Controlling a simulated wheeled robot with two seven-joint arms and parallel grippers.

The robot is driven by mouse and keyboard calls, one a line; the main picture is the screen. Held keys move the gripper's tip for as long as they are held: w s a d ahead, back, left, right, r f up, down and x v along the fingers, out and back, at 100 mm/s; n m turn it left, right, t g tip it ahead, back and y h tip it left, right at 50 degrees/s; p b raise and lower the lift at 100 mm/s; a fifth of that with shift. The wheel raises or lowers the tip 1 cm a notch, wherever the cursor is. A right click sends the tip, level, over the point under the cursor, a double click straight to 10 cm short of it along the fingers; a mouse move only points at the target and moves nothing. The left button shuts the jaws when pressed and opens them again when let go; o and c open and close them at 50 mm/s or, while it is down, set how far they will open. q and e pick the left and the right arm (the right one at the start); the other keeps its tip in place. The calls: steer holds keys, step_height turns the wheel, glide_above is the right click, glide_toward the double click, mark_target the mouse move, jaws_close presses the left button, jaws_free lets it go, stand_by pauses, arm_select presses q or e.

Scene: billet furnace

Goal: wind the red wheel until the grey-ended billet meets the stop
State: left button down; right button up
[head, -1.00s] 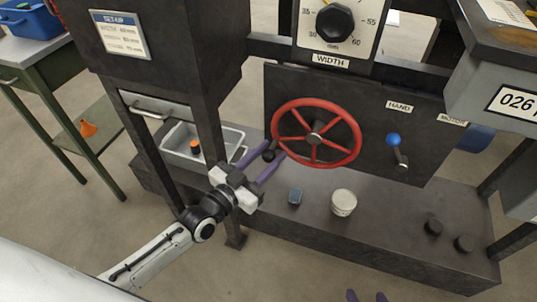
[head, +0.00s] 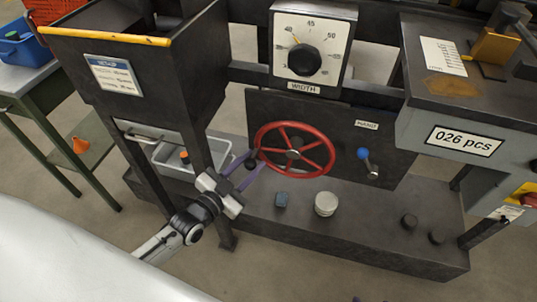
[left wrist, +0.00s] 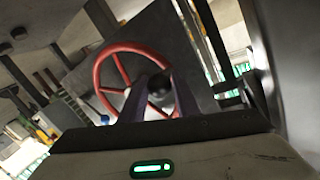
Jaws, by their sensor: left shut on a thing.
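The red wheel (head: 316,173) stands upright on the dark panel in the head view and also shows in the left wrist view (left wrist: 102,72). Its black knob (head: 250,164) is at the wheel's left side. My left gripper (head: 248,168) is shut on this knob, with a purple finger on each side of it. In the left wrist view the dark knob (left wrist: 159,82) sits between the fingers. I cannot make out the grey-ended billet or the stop. My right gripper is not clearly in view.
A WIDTH dial (head: 310,50) is above the wheel. A blue-knobbed lever (head: 364,155) is to its right. A grey tray (head: 170,160) is at left.

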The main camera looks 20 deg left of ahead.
arm_select(q)
step_height(320, 180, up, 3)
steer(key=m+p, duration=0.1)
steer(key=p, duration=0.2)
steer(key=shift+m+p, duration=0.4)
steer(key=shift+r+m+g+y+p, duration=0.3)
steer(key=shift+r+m+g+p, duration=0.25)
steer(key=shift+p, duration=0.65)
steer(key=shift+w+f, duration=0.1)
steer(key=shift+d, duration=0.1)
steer(key=c, duration=1.4)
jaws_free()
steer(key=shift+o, duration=0.2)
